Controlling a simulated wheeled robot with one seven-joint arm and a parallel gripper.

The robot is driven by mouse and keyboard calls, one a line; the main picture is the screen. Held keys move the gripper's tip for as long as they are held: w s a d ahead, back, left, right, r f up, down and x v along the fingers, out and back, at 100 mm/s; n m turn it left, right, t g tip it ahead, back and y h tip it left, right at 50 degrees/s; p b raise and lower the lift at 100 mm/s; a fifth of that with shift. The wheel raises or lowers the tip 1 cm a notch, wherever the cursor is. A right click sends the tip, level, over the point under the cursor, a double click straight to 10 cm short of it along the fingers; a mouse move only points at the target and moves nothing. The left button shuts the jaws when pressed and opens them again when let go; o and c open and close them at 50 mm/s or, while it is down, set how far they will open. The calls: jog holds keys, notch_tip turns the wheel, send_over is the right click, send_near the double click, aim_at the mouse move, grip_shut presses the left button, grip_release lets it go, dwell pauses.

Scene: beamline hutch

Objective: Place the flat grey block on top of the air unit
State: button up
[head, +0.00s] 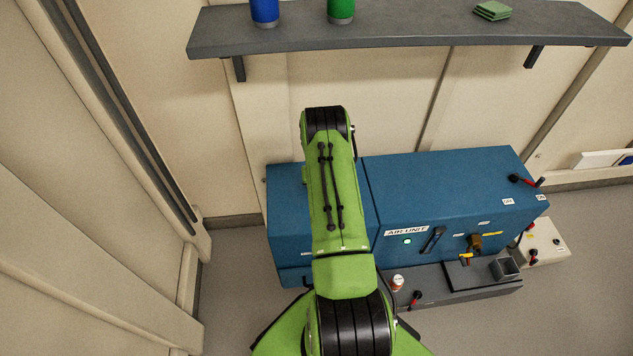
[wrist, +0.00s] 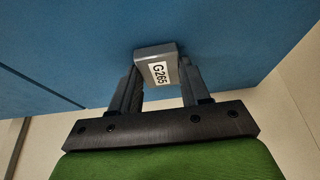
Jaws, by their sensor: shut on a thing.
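The air unit (head: 440,180) is a long blue cabinet with an "AIR UNIT" label and a small lit lamp on its front. Its blue surface (wrist: 70,50) fills much of the wrist view. My gripper (wrist: 158,78) is shut on the flat grey block (wrist: 142,68), which carries a white "G265" label. The block shows against the blue surface; I cannot tell whether it touches it. In the head view my green arm reaches over the left part of the unit and hides the gripper and block.
A grey shelf (head: 390,35) above holds a blue can (head: 264,12), a green can (head: 341,10) and green pads (head: 492,10). A dark bench (head: 470,293) with small items stands before the unit.

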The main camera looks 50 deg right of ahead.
jog(key=o, duration=1.1)
jog(key=shift+f, duration=0.1)
jog(key=s+a+r+n+p, duration=0.1)
jog(key=a+r, duration=0.6)
jog(key=r, duration=0.5)
jog(key=s+a+r+n+t+y+p, duration=0.1)
jog(key=s+a+r+n+p, duration=0.1)
jog(key=a+r, duration=0.8)
jog(key=s+a+r+n+p, duration=0.1)
jog(key=a+r, duration=0.4)
jog(key=r, duration=1)
jog(key=s+a+r+n, duration=0.1)
jog(key=s+a+r, duration=0.1)
jog(key=s+a, duration=0.2)
jog(key=s+a+r+n+y, duration=0.1)
jog(key=s+a+r, duration=0.2)
jog(key=s, duration=0.5)
jog(key=s+a+r+n+t+y, duration=0.1)
jog(key=s+a+r+n, duration=0.1)
jog(key=s+a, duration=0.3)
jog(key=shift+s+a+r, duration=0.2)
jog(key=shift+s+r, duration=0.1)
jog(key=shift+s, duration=0.25)
jog(key=shift+s+a+r, duration=0.15)
jog(key=shift+s+r, duration=0.1)
jog(key=shift+s, duration=0.25)
